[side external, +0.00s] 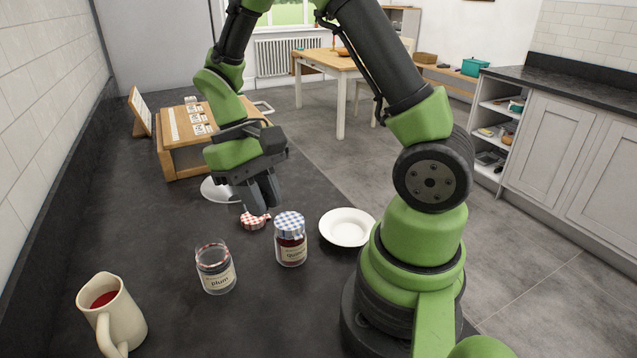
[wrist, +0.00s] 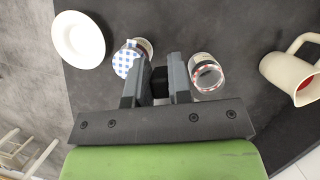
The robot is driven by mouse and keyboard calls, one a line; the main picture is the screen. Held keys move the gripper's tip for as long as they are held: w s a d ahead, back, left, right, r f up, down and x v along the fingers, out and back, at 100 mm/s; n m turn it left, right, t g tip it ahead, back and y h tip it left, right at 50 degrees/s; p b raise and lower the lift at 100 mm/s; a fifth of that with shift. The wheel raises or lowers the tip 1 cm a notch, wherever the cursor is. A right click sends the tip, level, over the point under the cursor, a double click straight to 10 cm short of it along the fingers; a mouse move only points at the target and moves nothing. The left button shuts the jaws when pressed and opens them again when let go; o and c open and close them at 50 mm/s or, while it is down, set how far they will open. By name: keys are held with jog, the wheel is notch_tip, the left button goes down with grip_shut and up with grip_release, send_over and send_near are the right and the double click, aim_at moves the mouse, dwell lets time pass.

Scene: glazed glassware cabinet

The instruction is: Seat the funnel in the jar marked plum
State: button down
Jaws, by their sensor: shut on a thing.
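The jar marked plum (side external: 216,270) stands upright and open on the dark counter, with a red rim and a cream label; it also shows right of my fingers in the wrist view (wrist: 207,75). My gripper (side external: 262,204) is above the counter behind the jars, fingers pointing down. It is shut on a dark block (wrist: 160,83), seemingly the grip of the funnel. A pale, wide, round piece (side external: 217,190), likely the funnel's cone, shows behind my gripper, partly hidden. Whether it touches the counter I cannot tell.
A quince jar (side external: 290,242) with a blue-checked cover stands right of the plum jar. A red-checked lid (side external: 254,221) lies below my fingers. A white plate (side external: 347,227), a cream jug (side external: 112,318) and a wooden box (side external: 181,157) are around. Counter between plum jar and jug is clear.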

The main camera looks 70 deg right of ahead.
jog(key=w+a+n, duration=0.1)
jog(key=w+a, duration=0.1)
jog(key=a, duration=0.4)
jog(key=shift+s+d+f, duration=0.1)
jog(key=shift+s+f, duration=0.05)
jog(key=shift+f, duration=2.4)
jog(key=shift+c, duration=2.4)
grip_release()
notch_tip(320, 180, up, 9)
